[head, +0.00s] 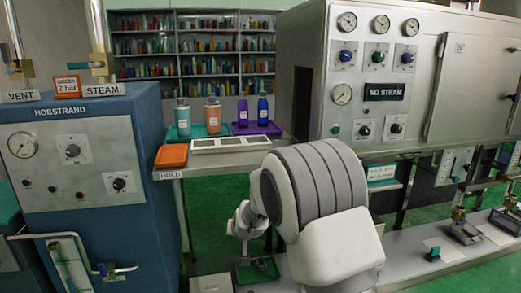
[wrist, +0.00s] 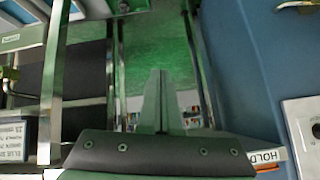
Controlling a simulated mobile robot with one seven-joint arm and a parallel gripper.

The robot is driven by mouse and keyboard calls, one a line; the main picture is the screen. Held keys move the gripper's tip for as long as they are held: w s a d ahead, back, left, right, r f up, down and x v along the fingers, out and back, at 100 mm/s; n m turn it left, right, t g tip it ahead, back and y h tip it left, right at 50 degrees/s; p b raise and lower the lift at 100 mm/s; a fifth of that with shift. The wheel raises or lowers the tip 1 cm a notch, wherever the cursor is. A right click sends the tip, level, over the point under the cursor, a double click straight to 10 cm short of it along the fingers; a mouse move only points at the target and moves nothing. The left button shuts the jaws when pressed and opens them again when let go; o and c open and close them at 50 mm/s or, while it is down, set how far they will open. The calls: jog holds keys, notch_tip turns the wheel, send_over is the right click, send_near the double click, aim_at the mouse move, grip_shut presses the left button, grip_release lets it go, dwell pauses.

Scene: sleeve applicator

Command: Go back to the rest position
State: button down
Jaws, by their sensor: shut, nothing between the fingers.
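My gripper (wrist: 159,76) shows in the wrist view, with its two grey fingers closed together and nothing between them. The fingers point over a green floor between metal legs, apart from any object. In the head view my white and grey arm fills the lower middle, in front of the bench, and I cannot make out the fingertips there. The sleeve bench holds a white slotted tray (head: 231,145), an orange tray (head: 172,156), a green tray (head: 198,130) with two bottles, and a purple tray (head: 256,128) with two more.
The blue HOBSTRAND cabinet (head: 97,205) stands at the left; its blue side also fills the right of the wrist view (wrist: 240,60). A HOLD label (head: 171,175) is on the bench edge. The grey NO STEAM machine (head: 310,90) stands at the right. A low shelf (head: 455,245) carries small fixtures.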

jog(key=s+d+r+g, duration=0.1)
jog(key=s+d+r, duration=1.1)
jog(key=s+r, duration=0.4)
jog(key=s+d+r+g+h, duration=0.1)
jog(key=s+d, duration=0.3)
jog(key=s, duration=0.8)
jog(key=s+d+g+h, duration=0.1)
jog(key=s+d, duration=0.4)
jog(key=s, duration=0.7)
notch_tip(320, 180, up, 29)
jog(key=p, duration=2.8)
jog(key=shift+w+a+f, duration=0.15)
jog(key=shift+w+f, duration=0.05)
jog(key=shift+w, duration=0.25)
